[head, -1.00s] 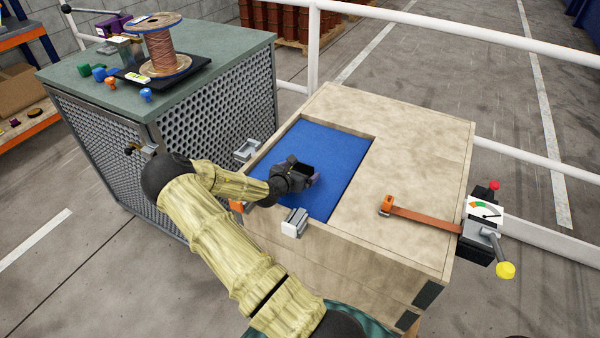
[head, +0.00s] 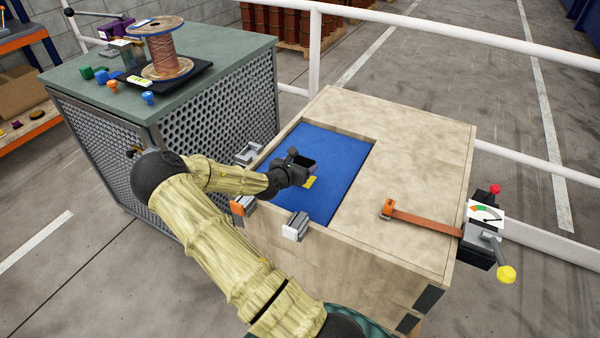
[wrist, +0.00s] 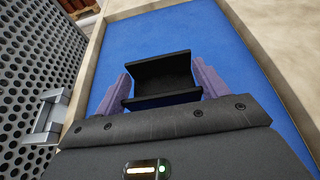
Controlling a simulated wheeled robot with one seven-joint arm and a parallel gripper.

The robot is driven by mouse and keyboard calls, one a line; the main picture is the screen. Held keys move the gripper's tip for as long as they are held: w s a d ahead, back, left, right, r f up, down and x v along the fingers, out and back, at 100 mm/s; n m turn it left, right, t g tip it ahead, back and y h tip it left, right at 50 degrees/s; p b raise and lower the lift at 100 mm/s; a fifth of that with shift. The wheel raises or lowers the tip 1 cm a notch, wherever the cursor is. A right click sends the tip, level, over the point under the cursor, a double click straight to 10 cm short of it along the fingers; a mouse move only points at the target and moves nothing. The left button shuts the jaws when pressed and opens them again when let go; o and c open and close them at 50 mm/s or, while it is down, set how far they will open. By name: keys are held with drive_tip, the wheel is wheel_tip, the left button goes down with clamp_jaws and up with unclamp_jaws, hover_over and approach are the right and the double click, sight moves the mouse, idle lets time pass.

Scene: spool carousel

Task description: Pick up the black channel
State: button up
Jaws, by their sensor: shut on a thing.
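The black channel (wrist: 162,72) sits between the two purple fingers of my gripper (wrist: 161,88) in the wrist view, with its open trough facing up and away. My gripper (head: 306,172) is shut on it, over the blue mat (head: 341,163) in the head view. There the channel is small and dark and hard to tell from the gripper body. The channel's underside is hidden, so I cannot tell whether it touches the mat.
The mat lies in a recess of a wooden bench (head: 420,150). An orange strap (head: 425,216) crosses the right side. A green-topped cabinet (head: 215,65) with a spool (head: 166,55) stands left.

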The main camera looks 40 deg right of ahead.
wheel_tip(320, 180, up, 6)
drive_tip(key=shift+f, duration=0.1)
idle(0.5)
